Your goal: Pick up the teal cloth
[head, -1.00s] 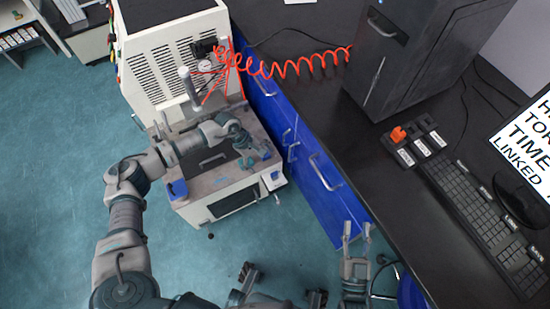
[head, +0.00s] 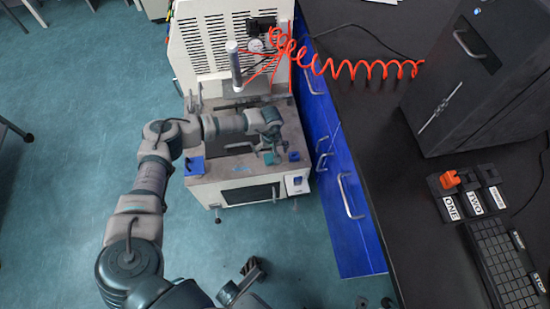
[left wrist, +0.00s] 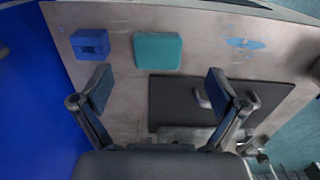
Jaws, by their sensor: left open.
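The teal cloth (left wrist: 158,51) is a small folded square lying flat on the machine's worn metal top. In the head view the cloth (head: 269,158) shows only partly beside my left gripper (head: 270,146). In the left wrist view my left gripper (left wrist: 160,92) is open and empty, its two fingers wide apart. The cloth appears beyond the fingertips, between their lines and apart from them. Two fingertips of my right gripper (head: 375,303) just show at the bottom edge of the head view, apart, with nothing seen between them.
A blue block (left wrist: 90,43) sits left of the cloth in the wrist view. A dark plate with a handle (left wrist: 172,102) lies near the fingers. A red coiled hose (head: 350,70) runs to the black bench (head: 400,190), which holds a black cabinet (head: 470,90) and keyboard (head: 503,262).

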